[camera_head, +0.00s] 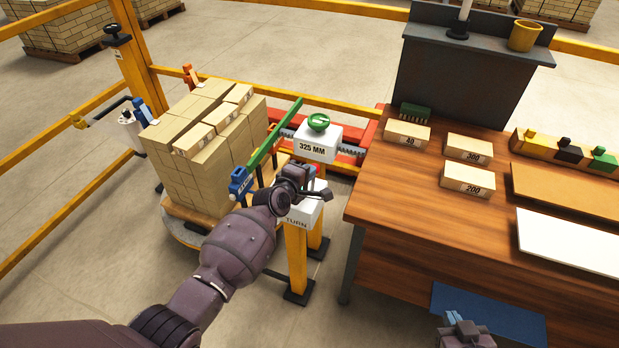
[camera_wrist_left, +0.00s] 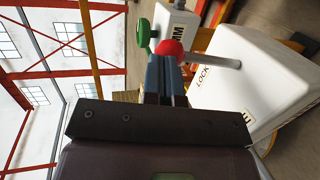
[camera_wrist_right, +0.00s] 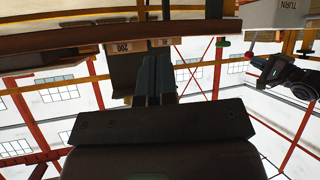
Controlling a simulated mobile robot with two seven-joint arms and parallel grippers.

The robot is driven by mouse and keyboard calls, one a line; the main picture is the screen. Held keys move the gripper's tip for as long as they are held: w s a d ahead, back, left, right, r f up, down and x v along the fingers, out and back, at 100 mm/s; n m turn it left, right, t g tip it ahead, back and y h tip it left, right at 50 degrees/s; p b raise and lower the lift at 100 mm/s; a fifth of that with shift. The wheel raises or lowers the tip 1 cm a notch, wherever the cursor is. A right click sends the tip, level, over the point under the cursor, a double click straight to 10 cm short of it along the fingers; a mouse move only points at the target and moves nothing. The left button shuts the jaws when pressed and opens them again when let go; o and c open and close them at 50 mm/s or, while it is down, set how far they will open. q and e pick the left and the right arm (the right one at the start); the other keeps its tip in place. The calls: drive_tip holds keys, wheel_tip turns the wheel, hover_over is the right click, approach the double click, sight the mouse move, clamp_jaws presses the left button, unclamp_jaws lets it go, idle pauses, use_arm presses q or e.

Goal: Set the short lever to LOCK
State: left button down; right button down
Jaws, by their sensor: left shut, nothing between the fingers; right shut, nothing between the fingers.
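The short lever is a grey rod (camera_wrist_left: 215,61) with a red ball knob (camera_wrist_left: 170,50) on a white box (camera_wrist_left: 265,75) in the left wrist view. The word LOCK shows on the box beside the rod. In the head view the box (camera_head: 303,212) reads TURN and stands on a yellow post; my left gripper (camera_head: 318,184) hides most of the lever. My left gripper (camera_wrist_left: 165,75) is shut and empty, its fingertips right at the knob; I cannot tell if they touch. My right gripper (camera_head: 466,332) is shut and empty, low by the bench; its fingers (camera_wrist_right: 155,75) show in the right wrist view.
A white box marked 325 MM (camera_head: 318,140) with a green knob (camera_head: 319,121) stands just behind. A brick stack (camera_head: 200,150) and green bar (camera_head: 273,135) are to the left. The wooden bench (camera_head: 400,205) with labelled blocks is to the right. Yellow rails (camera_head: 60,220) bound the left.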

use_arm(q)
drive_tip(key=shift+w+d+b, duration=0.2)
drive_tip(key=shift+w+b, duration=0.1)
drive_tip(key=shift+w, duration=0.3)
drive_tip(key=shift+w+d+b, duration=0.15)
drive_tip(key=shift+w+b, duration=0.15)
drive_tip(key=shift+w, duration=0.3)
use_arm(e)
drive_tip(key=shift+s+a+f, duration=0.1)
drive_tip(key=shift+s+f, duration=0.2)
drive_tip(key=shift+f, duration=0.25)
drive_tip(key=shift+s+a+f, duration=0.1)
drive_tip(key=shift+s+f, duration=0.15)
drive_tip(key=shift+f, duration=0.3)
use_arm(q)
drive_tip(key=shift+r, duration=0.1)
drive_tip(key=shift+w, duration=0.1)
use_arm(e)
drive_tip(key=shift+w+r, duration=0.1)
drive_tip(key=shift+r, duration=0.05)
use_arm(q)
drive_tip(key=shift+r, duration=0.1)
use_arm(e)
drive_tip(key=shift+w+r, duration=0.2)
drive_tip(key=shift+w, duration=0.15)
use_arm(q)
drive_tip(key=shift+r, duration=0.1)
